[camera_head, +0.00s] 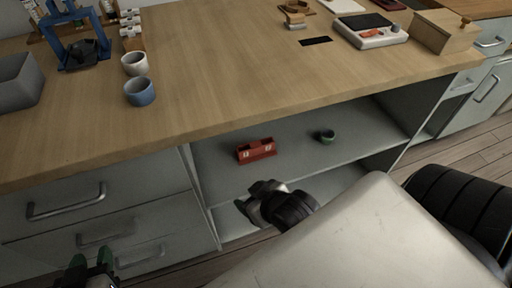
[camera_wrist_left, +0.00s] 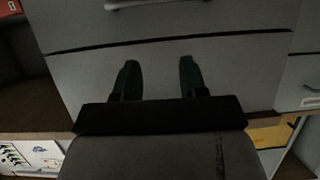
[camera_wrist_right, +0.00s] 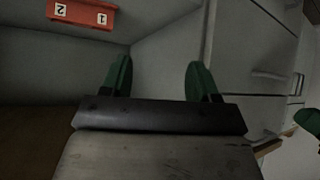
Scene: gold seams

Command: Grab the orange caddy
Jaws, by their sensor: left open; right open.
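The orange caddy (camera_head: 256,150), a reddish-orange box marked 1 and 2, stands on the shelf of the open compartment under the counter. It shows upside down at the top left of the right wrist view (camera_wrist_right: 82,14). A red-orange corner (camera_wrist_left: 10,8), likely the caddy, shows in the left wrist view. My right gripper (camera_head: 258,198) is open and empty, in front of the compartment and apart from the caddy; its green fingers show in its wrist view (camera_wrist_right: 159,72). My left gripper (camera_head: 91,264) is open and empty in front of the drawers.
A small green cup (camera_head: 327,137) stands on the shelf right of the caddy. The wooden counter (camera_head: 220,70) overhangs the compartment. Drawers (camera_head: 95,200) are at its left. A white cup (camera_head: 135,63) and blue cup (camera_head: 140,91) stand on the counter.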

